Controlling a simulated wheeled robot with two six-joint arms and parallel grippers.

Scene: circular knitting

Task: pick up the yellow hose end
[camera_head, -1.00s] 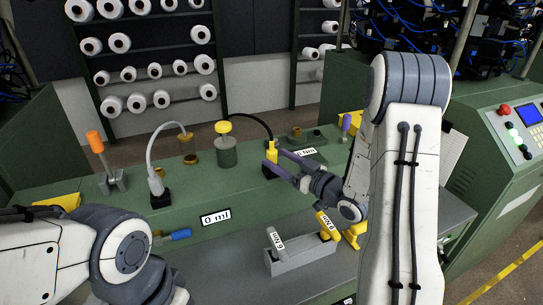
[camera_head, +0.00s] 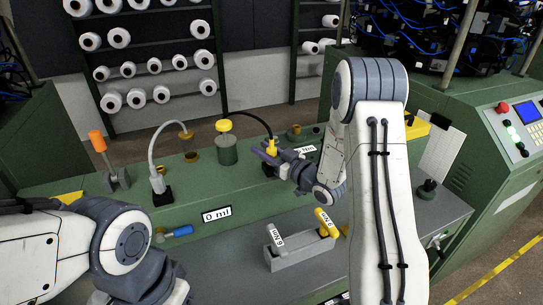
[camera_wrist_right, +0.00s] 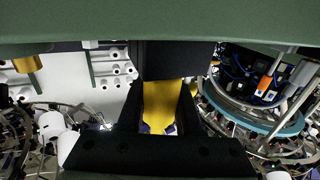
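The yellow hose end (camera_head: 271,145) stands upright at the end of a black hose (camera_head: 250,117) on the green machine top. My right gripper (camera_head: 268,156) is at it, with purple fingers low around its body. In the right wrist view the yellow piece (camera_wrist_right: 160,105) fills the space between the two dark fingers. I cannot tell whether they press on it or only stand beside it. My left arm shows at the lower left, but its gripper is out of view.
A yellow-capped green pot (camera_head: 226,145) stands left of the hose end. A white hose (camera_head: 152,150) and an orange-handled tool (camera_head: 98,145) are further left. A grey holder (camera_head: 300,250) with torque tools is in front. A control panel (camera_head: 522,120) is at the right.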

